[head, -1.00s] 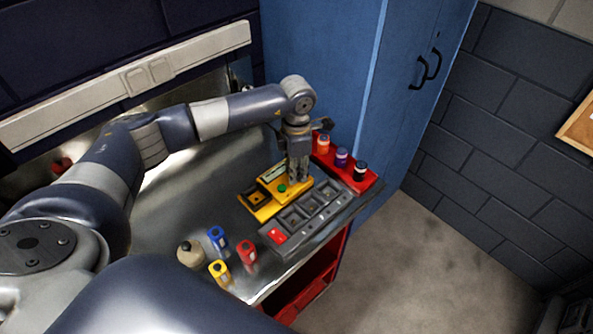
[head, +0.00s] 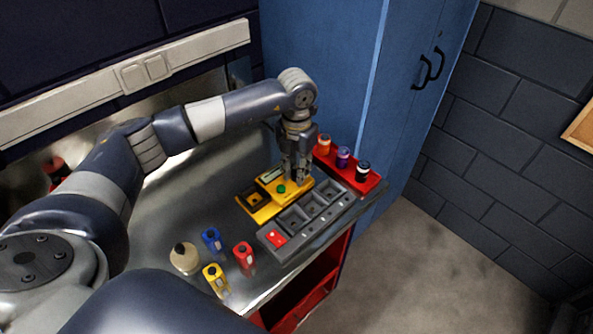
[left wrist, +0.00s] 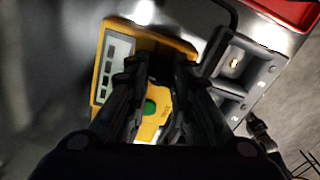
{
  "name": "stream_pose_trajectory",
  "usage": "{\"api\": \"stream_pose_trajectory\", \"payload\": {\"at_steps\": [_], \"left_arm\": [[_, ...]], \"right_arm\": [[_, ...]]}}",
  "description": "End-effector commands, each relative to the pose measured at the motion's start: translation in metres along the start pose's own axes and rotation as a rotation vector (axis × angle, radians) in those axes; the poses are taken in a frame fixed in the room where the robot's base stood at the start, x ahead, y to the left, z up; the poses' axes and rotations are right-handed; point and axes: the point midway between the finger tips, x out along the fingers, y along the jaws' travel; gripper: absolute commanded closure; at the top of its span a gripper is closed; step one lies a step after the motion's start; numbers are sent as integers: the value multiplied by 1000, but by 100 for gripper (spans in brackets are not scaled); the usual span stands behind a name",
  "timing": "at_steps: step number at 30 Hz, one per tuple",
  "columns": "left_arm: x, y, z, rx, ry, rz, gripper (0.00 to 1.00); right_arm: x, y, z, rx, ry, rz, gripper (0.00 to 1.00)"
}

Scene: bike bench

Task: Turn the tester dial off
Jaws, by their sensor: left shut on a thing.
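The yellow tester (head: 266,207) lies on the metal bench, with a pale display (head: 270,175) and a green button (head: 281,188). In the left wrist view the tester (left wrist: 103,82) shows its display (left wrist: 115,65) at left and the green button (left wrist: 150,107) between the fingers. My left gripper (head: 298,179) points down over the tester's right end. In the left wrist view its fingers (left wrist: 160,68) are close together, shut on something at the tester. It appears to be the dial, which the fingers hide. My right gripper is not in view.
A grey compartment tray (head: 262,236) lies right beside the tester. A red rack (head: 372,180) with several small bottles stands behind it. A blue cabinet (head: 330,60) rises behind the bench.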

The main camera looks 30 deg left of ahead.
Motion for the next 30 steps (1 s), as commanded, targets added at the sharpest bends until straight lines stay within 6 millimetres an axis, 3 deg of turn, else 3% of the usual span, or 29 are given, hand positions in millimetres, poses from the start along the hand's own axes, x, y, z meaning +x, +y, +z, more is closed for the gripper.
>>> {"api": "stream_pose_trajectory", "payload": {"at_steps": [19, 20, 22, 30], "left_arm": [[-1, 0, 0, -50, -1, 1, 100], [-1, 0, 0, -50, -1, 1, 74], [-1, 0, 0, -50, -1, 0, 59], [0, 0, 0, -49, -1, 0, 57]], "right_arm": [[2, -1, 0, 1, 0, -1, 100], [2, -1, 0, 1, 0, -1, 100], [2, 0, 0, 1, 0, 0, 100], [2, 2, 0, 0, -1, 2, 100]]}}
